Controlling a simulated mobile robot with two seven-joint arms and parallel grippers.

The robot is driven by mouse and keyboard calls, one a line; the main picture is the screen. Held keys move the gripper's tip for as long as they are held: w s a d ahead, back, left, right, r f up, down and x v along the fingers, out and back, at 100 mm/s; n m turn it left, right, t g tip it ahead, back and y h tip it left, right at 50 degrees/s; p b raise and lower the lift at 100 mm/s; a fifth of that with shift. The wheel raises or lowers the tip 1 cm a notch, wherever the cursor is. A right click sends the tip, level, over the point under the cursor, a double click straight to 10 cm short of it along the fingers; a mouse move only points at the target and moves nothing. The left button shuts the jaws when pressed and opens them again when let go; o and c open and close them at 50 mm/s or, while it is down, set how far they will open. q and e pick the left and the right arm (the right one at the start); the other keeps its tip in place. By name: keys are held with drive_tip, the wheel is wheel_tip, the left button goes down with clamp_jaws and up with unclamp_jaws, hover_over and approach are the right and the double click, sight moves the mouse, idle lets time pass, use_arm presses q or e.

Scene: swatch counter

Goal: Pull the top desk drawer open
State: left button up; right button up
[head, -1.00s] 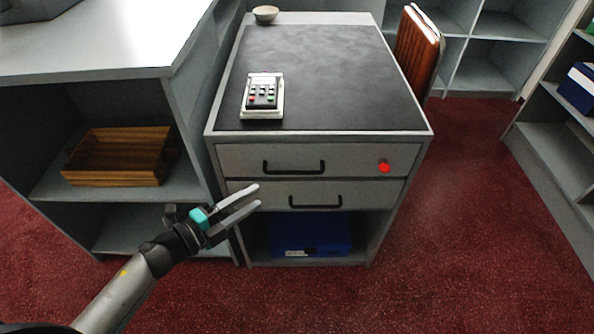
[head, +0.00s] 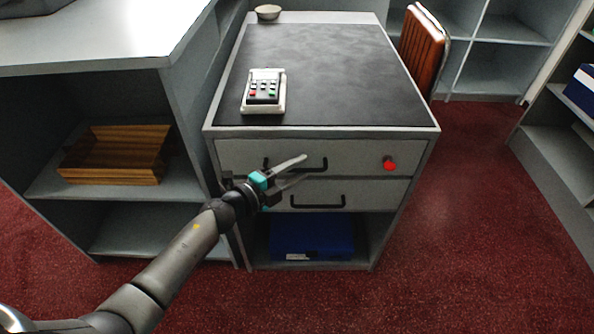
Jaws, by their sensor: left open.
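The grey desk (head: 431,131) has two drawers, one above the other. The top drawer (head: 350,155) looks shut; it has a dark bar handle (head: 322,163) and a red round knob or lock (head: 389,163) at its right. The lower drawer (head: 375,193) also looks shut, with its own dark handle (head: 318,206). My left gripper (head: 300,171) is open and empty in front of the top drawer. Its fingers overlap the left part of the top handle in the head view and hide some of it. I cannot tell whether they touch it. My right gripper is not in view.
A card terminal (head: 264,92) and a small bowl (head: 267,12) stand on the desk top. A blue box (head: 312,238) sits in the open bay below the drawers. A shelf unit with a wooden tray (head: 115,155) stands close at the left. Red floor is open at the right.

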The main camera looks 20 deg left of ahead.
use_arm(q)
drive_tip(key=shift+d, duration=0.1)
drive_tip(key=shift+c, duration=0.3)
clamp_jaws()
idle(1.1)
